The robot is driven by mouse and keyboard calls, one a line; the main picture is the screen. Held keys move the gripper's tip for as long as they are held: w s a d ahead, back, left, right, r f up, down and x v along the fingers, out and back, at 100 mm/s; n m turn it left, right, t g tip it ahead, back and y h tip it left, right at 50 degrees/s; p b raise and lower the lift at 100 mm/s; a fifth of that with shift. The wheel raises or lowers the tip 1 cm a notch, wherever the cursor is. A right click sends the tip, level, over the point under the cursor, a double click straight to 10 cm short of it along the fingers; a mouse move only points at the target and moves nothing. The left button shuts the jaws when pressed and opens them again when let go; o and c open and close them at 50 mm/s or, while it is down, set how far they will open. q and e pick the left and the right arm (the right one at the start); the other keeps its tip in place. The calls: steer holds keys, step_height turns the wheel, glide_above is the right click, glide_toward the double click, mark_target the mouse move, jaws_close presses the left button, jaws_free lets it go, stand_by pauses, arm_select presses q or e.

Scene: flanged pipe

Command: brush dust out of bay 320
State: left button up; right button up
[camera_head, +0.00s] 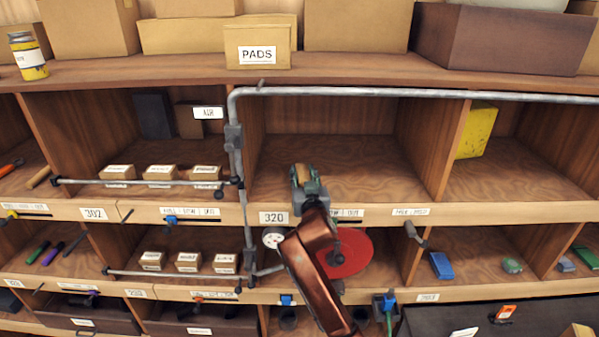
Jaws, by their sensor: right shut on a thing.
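Bay 320 (345,165) is the wide wooden compartment in the middle; its label 320 (273,218) is on the shelf edge below. Its floor shows wood grain, and I cannot make out dust on it. My right gripper (302,177) is at the front of the bay, over the front edge of its floor. It is shut on a small tan-brown thing, probably the brush, mostly hidden by the fingers. I cannot tell if it touches the floor. My copper-coloured right arm comes up from below. My left gripper is not in view.
A grey pipe (350,92) runs across the bay's top and down its left side (238,165). A yellow block (476,131) stands in the bay to the right. A red disc (345,254) sits below, behind my arm. The inside of bay 320 looks clear.

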steer(key=shift+d+p, duration=0.8)
steer(key=shift+d, duration=1.5)
steer(key=shift+a+b, duration=0.35)
steer(key=shift+a, duration=2.25)
steer(key=shift+a+f+b, duration=0.15)
steer(key=shift+a+b, duration=0.6)
steer(key=shift+a, duration=1.5)
steer(key=shift+d+p, duration=0.6)
steer(key=shift+d, duration=0.5)
steer(key=shift+d+p, duration=0.5)
steer(key=shift+d, duration=0.9)
steer(key=shift+a, duration=0.1)
